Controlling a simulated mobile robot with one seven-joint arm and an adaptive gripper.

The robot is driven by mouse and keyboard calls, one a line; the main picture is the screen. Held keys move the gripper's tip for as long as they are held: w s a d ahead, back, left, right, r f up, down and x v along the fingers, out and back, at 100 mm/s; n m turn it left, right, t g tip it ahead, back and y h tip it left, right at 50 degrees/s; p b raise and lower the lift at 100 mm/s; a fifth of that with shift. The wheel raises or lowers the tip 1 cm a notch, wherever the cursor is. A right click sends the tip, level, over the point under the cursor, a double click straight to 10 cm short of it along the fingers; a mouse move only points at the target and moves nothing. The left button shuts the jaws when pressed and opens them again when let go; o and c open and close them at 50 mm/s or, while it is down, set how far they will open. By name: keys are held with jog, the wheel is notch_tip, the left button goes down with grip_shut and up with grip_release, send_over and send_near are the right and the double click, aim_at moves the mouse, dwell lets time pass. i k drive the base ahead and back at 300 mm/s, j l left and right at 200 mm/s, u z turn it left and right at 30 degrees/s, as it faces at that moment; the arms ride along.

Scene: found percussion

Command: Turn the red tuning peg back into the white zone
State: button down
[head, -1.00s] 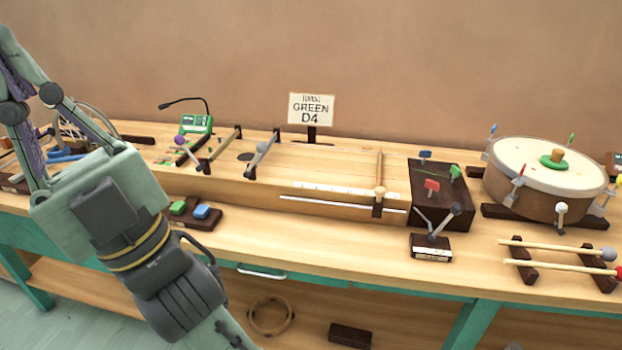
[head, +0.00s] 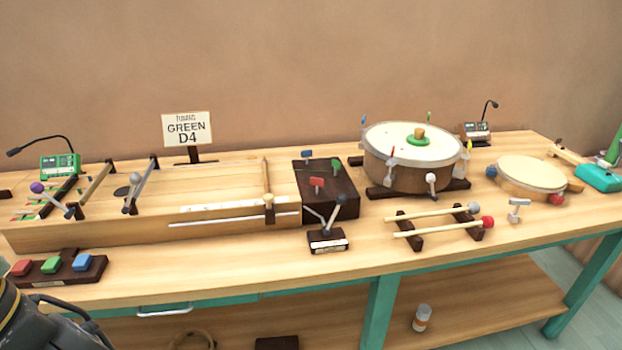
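The red tuning peg (head: 316,183) stands on the near part of a dark peg box (head: 325,210) at the right end of the long wooden string instrument (head: 130,236). A green peg (head: 336,164) and a blue peg (head: 305,154) stand on the same box. A white zone by the red peg is too small to make out. My gripper is not in view; only a dark part of my arm shows at the bottom left, well away from the pegs.
A forked tool on a dark block (head: 328,238) stands just in front of the peg box. A round drum (head: 412,165) with several coloured rods is to its right. Mallets (head: 440,222) lie on dark rests at the front right. A sign (head: 187,130) reads "GREEN D4".

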aim_at(317, 181)
jog(key=i+j, duration=0.1)
jog(key=j, duration=0.5)
jog(key=i+j, duration=0.1)
jog(key=j, duration=0.5)
jog(key=j+z, duration=0.15)
jog(key=z, duration=0.25)
jog(key=j+z, duration=0.15)
jog(key=z, duration=0.2)
jog(key=j+z, duration=0.15)
jog(key=z, duration=0.25)
jog(key=i+j+z, duration=0.2)
jog(key=i, duration=0.25)
jog(key=i+j+z, duration=0.2)
jog(key=i+j, duration=0.2)
jog(key=i, duration=0.05)
